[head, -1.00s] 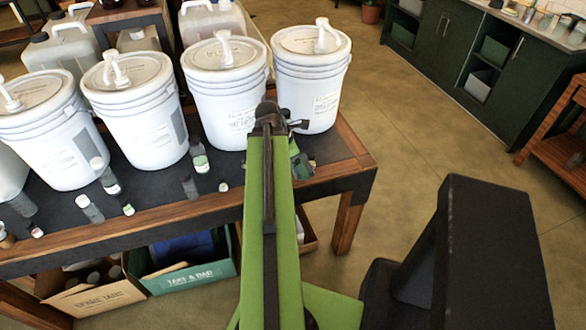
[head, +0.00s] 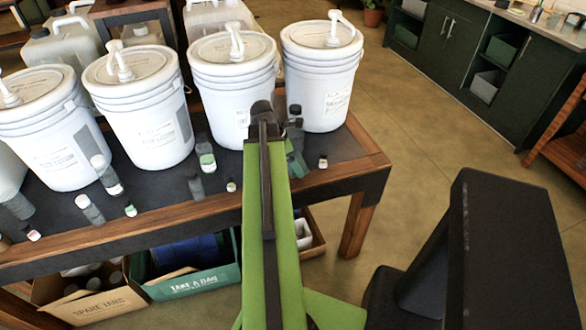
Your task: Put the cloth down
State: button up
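My gripper (head: 293,128) is over the right part of the table, in front of the white buckets. It is small and mostly hidden behind my green arm, so its fingers do not show clearly. A small dark green piece, perhaps the cloth (head: 296,162), shows just right of the arm, below the gripper. I cannot tell whether it is held, hanging or resting on the dark table top.
Several white pump buckets (head: 322,85) stand in a row on the table (head: 350,150). Small bottles (head: 207,160) stand in front of them. A small white-capped bottle (head: 323,162) is near the right edge. Boxes (head: 195,283) sit below.

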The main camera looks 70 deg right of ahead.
notch_tip(320, 180, down, 4)
jog(key=shift+r+b, duration=0.2)
jog(key=shift+b, duration=1.05)
jog(key=shift+r, duration=0.25)
jog(key=shift+f, duration=0.2)
jog(key=o, duration=0.9)
jog(key=shift+r, duration=0.15)
jog(key=shift+r+p, duration=0.35)
jog(key=shift+p, duration=0.25)
jog(key=p+v, duration=1)
jog(key=v, duration=0.1)
jog(key=shift+w+r, duration=0.1)
jog(key=shift+w, duration=0.1)
